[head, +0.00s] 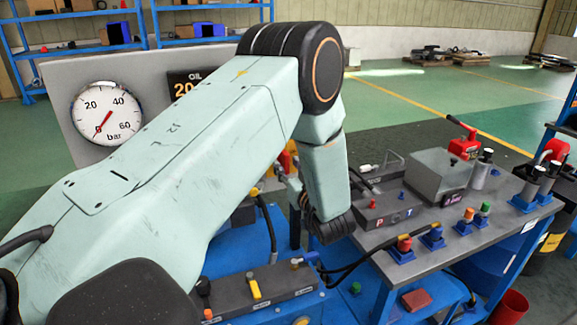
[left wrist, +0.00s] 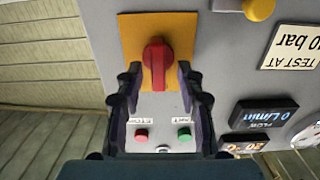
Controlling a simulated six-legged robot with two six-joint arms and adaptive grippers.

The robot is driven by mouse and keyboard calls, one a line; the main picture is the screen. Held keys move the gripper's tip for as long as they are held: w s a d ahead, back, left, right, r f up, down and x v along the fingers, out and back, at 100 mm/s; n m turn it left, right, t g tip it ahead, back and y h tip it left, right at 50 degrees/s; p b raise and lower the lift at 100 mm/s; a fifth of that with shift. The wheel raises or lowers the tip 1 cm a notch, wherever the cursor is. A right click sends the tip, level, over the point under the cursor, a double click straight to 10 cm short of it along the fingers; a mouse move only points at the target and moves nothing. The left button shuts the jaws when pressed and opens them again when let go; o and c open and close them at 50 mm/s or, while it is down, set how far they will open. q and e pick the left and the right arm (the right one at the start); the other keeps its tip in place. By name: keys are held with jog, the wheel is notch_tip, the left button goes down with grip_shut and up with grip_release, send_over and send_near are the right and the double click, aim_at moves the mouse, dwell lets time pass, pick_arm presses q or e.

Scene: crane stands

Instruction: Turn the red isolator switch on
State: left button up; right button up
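The red isolator switch (left wrist: 157,62) is a red knob on a yellow plate (left wrist: 130,35) fixed to a grey panel. In the left wrist view its grip bar stands upright in the picture. My left gripper (left wrist: 159,78) is open, with one finger on each side of the knob's lower part and a gap visible on both sides. I cannot tell how deep the fingers reach around it. In the head view my left arm hides the switch, and the fingers cannot be made out clearly. My right gripper is in neither view.
Below the switch are a red button (left wrist: 141,135) and a green button (left wrist: 184,134). A flow display (left wrist: 264,113) and a yellow knob (left wrist: 258,8) are on the same panel. A pressure gauge (head: 107,113) stands behind my arm. A bench (head: 440,213) with valves is at right.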

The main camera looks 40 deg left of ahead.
pick_arm(q)
jog(key=shift+a, duration=0.2)
jog(key=shift+w+d+r, duration=0.15)
jog(key=shift+d, duration=0.2)
jog(key=shift+a, duration=0.3)
jog(key=c, duration=0.6)
jog(key=shift+d, duration=0.1)
grip_shut()
